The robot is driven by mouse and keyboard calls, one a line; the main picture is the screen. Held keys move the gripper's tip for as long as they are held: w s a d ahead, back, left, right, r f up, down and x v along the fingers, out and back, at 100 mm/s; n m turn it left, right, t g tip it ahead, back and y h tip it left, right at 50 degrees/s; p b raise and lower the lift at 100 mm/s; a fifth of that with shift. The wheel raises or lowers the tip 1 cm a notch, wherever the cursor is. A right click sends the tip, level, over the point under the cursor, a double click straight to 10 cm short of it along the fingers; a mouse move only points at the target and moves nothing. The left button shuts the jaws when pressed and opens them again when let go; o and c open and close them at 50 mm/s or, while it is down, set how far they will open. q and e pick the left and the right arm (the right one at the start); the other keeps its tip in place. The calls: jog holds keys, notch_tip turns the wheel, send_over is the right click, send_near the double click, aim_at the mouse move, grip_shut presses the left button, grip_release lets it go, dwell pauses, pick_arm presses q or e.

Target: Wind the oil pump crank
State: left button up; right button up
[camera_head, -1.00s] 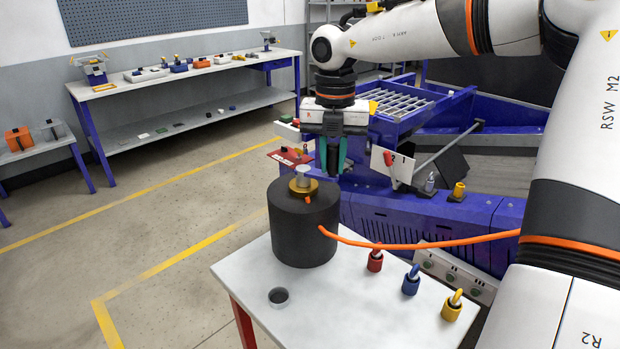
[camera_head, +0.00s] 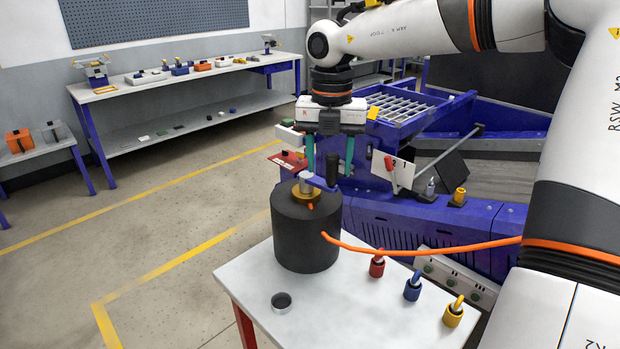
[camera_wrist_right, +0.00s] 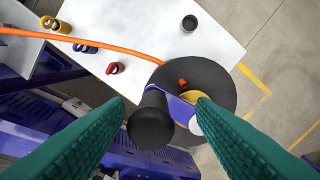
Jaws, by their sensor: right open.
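The crank has a blue arm (camera_head: 318,183) on a pale hub (camera_head: 305,181) and brass collar (camera_head: 309,197), on top of a black drum (camera_head: 305,235). Its upright black handle (camera_head: 332,170) stands at the arm's outer end. My right gripper (camera_head: 329,172) points down with its teal fingers spread, one on each side of the handle. In the right wrist view the handle (camera_wrist_right: 151,122) shows between the open fingers (camera_wrist_right: 160,102), with a gap on both sides. The blue arm (camera_wrist_right: 180,108) runs from it to the hub. My left gripper is out of view.
The drum stands on a white table (camera_head: 350,310) with a small dark cup (camera_head: 282,301). An orange hose (camera_head: 420,249) runs from the drum to the right. Red (camera_head: 377,265), blue (camera_head: 412,287) and yellow (camera_head: 454,312) fittings line the table edge. Blue machinery (camera_head: 420,225) stands behind.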

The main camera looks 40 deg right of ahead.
jog(key=shift+r+p, duration=1.3)
jog(key=shift+r, duration=0.8)
jog(key=shift+o, duration=0.2)
jog(key=o, duration=0.5)
jog(key=shift+f, duration=0.1)
notch_tip(320, 180, up, 12)
jog(key=shift+r, duration=0.1)
